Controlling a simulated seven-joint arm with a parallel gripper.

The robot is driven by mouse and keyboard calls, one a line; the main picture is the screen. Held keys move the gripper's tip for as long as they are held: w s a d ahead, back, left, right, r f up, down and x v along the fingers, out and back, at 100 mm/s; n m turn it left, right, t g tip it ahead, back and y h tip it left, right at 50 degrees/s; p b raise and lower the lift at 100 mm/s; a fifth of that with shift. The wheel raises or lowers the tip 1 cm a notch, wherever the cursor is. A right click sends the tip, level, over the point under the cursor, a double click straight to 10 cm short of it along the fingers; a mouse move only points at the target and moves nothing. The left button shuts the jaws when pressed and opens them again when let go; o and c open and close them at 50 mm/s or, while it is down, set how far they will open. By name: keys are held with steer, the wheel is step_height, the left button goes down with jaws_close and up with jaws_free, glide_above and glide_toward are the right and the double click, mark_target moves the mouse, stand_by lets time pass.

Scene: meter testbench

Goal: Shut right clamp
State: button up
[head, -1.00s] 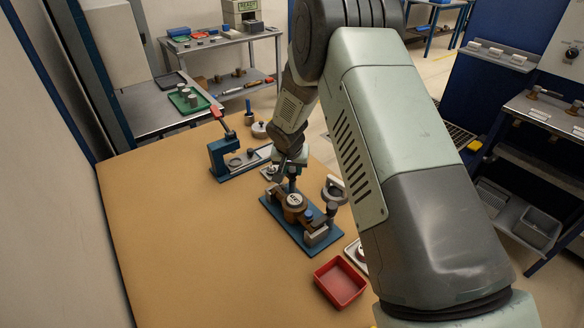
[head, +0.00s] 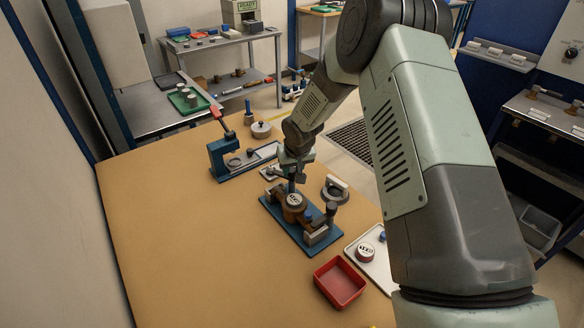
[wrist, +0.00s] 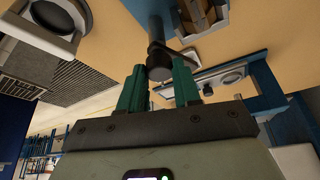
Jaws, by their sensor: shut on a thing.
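The blue-based clamp fixture (head: 268,207) stands on the tan bench, with a round brown meter (head: 295,200) in it. A dark upright post with a knob (head: 331,208) stands at its near right end, beside a pale block. My gripper (head: 292,172) is at the fixture's far end, just behind the meter. In the wrist view its green fingers (wrist: 158,88) are on either side of a dark cylindrical clamp handle (wrist: 158,62) and shut on it. Part of the fixture with a brown piece shows at the top of that view. The fingertip contact is small in the head view.
A blue fixture with a red-handled lever (head: 222,160) stands behind to the left. A round grey-and-white device (head: 334,190) is close on the right. A red bin (head: 340,282) and a white tray (head: 384,268) are near the front. The bench's left side is clear.

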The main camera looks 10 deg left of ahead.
steer(key=n+y, duration=0.1)
steer(key=n, duration=0.2)
steer(key=n+g, duration=0.1)
steer(key=n, duration=0.2)
steer(key=shift+w+d+g+y, duration=0.2)
steer(key=shift+g+y, duration=0.1)
steer(key=shift+y, duration=0.1)
steer(key=n+g, duration=0.1)
steer(key=n, duration=0.2)
steer(key=n+g, duration=0.1)
steer(key=n, duration=0.3)
steer(key=shift+g+y, duration=0.3)
steer(key=shift+w, duration=0.1)
steer(key=o, duration=1)
steer(key=shift+o, duration=0.2)
steer(key=v, duration=1)
steer(key=shift+d+r, duration=0.2)
steer(key=shift+r, duration=0.15)
